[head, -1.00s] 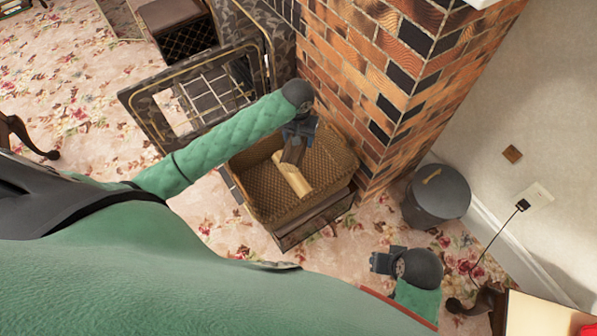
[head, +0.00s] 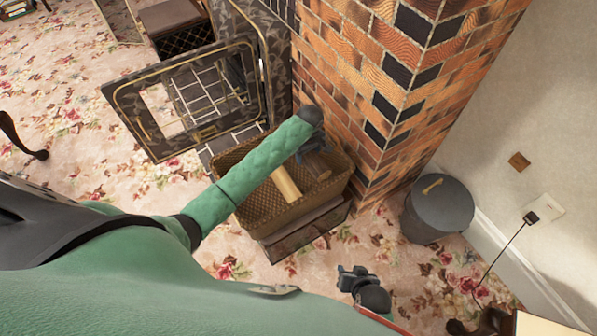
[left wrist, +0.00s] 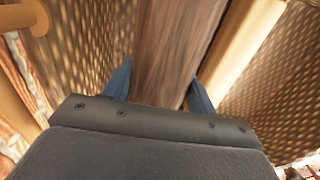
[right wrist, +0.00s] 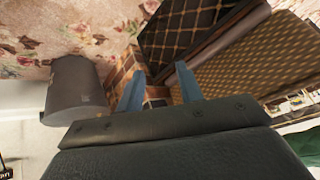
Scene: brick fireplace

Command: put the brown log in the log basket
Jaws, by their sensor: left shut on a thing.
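The brown log (head: 319,165) is between the fingers of my left gripper (head: 314,146), which is shut on it. The log is over or inside the wicker log basket (head: 302,207), near its right end; I cannot tell if it touches the bottom. In the left wrist view the brown log (left wrist: 172,45) runs away between the blue fingers, with wicker walls (left wrist: 95,50) on both sides. A paler log (head: 286,184) lies in the basket beside it. My right gripper (head: 353,279) is open and empty, low over the carpet in front of the basket.
A brick pillar (head: 370,100) stands right behind the basket. A dark lidded bucket (head: 438,210) is to the right by the wall. A dark fire screen (head: 130,105) with gold trim is at the left. Floral carpet is clear between bucket and basket.

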